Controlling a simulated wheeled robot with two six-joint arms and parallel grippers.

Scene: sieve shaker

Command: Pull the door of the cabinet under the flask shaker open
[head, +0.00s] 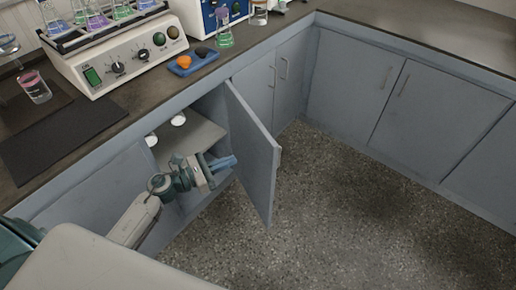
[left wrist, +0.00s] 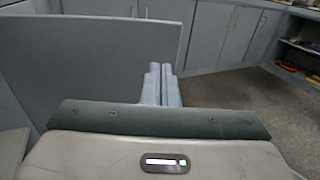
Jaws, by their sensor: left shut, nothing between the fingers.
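The grey-blue cabinet door (head: 254,150) under the flask shaker (head: 125,50) stands swung well out from the cabinet front. Its handle (head: 278,160) shows at the free edge. My left gripper (head: 232,161) is shut and empty, on the inner side of the door, in front of the opening. In the left wrist view the closed fingers (left wrist: 161,84) point ahead, and the door panel (left wrist: 90,58) fills the left side. I cannot tell whether the fingers touch the door. My right gripper is not in view.
Inside the open cabinet a shelf (head: 195,140) holds a few white items. The counter above carries an orange and black item on a blue tray (head: 194,61) and a flask of green liquid (head: 224,38). Closed cabinets (head: 395,95) line the back. The speckled floor (head: 340,210) is clear.

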